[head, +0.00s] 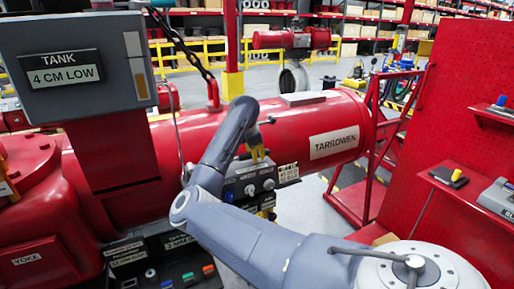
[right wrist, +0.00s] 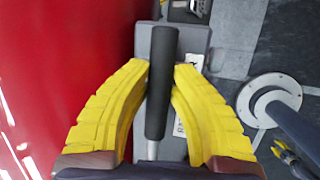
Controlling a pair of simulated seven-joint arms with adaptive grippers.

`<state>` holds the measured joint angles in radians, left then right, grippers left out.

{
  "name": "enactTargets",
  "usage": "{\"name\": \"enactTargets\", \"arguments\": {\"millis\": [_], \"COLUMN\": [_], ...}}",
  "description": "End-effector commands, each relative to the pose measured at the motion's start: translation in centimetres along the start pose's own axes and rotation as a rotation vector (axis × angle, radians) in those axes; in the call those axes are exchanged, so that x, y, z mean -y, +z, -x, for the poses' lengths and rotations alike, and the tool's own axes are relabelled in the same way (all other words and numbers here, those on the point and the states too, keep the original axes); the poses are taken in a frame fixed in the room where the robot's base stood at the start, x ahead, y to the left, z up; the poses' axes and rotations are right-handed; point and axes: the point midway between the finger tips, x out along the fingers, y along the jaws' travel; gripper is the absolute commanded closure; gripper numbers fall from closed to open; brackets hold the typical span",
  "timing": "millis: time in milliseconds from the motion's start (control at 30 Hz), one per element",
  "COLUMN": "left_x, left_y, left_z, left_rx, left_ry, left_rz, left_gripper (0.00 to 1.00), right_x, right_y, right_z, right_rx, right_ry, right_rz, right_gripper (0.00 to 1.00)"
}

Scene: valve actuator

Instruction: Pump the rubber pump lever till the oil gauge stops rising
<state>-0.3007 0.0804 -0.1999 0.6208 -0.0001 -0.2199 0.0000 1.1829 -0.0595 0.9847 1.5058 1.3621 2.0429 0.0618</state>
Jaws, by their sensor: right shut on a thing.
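The rubber pump lever (right wrist: 160,92) is a black grip on a pale metal rod. In the right wrist view it runs between the two yellow fingers of my right gripper (right wrist: 161,70), which is shut on it. In the head view the yellow fingers of my right gripper (head: 256,150) show above the control box, and the arm hides much of the lever area. The oil gauge (head: 138,68) is a vertical strip on the grey tank display (head: 75,65), grey-white above and amber below. The display reads "TANK 4 CM LOW". My left gripper is not in view.
A large red cylinder labelled "TARGOWEN" (head: 335,142) lies behind my right arm. A control box (head: 250,185) with knobs sits in front of it. A red pegboard (head: 465,95) with shelves stands at the right. Open floor (head: 315,210) shows between them.

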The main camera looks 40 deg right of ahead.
Motion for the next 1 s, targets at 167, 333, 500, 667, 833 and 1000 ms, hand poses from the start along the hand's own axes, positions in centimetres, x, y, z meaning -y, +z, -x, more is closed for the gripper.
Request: {"name": "enactTargets", "arguments": {"millis": [167, 333, 500, 667, 833, 1000], "left_x": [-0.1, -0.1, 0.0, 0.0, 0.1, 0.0], "left_y": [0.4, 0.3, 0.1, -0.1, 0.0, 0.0], "left_z": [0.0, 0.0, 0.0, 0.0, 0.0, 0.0], "left_rx": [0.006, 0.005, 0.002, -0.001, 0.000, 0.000], "left_ry": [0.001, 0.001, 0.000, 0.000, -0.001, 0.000], "left_rz": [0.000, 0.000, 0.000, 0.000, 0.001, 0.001], "left_gripper": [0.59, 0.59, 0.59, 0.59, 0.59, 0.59], "right_x": [0.0, 0.0, 0.0, 0.0, 0.0, -0.1], "right_y": [0.0, 0.0, 0.0, 0.0, 0.0, -0.1], "right_z": [-0.1, -0.1, -0.1, 0.0, 0.4, 2.3], "right_rx": [-0.003, -0.002, -0.002, -0.002, -0.002, -0.003], "right_ry": [0.000, 0.000, 0.000, 0.000, 0.001, 0.003], "right_rz": [0.000, 0.000, 0.000, 0.000, 0.000, -0.002], "right_gripper": [1.00, 0.73, 0.54, 0.54, 0.54, 0.54]}}
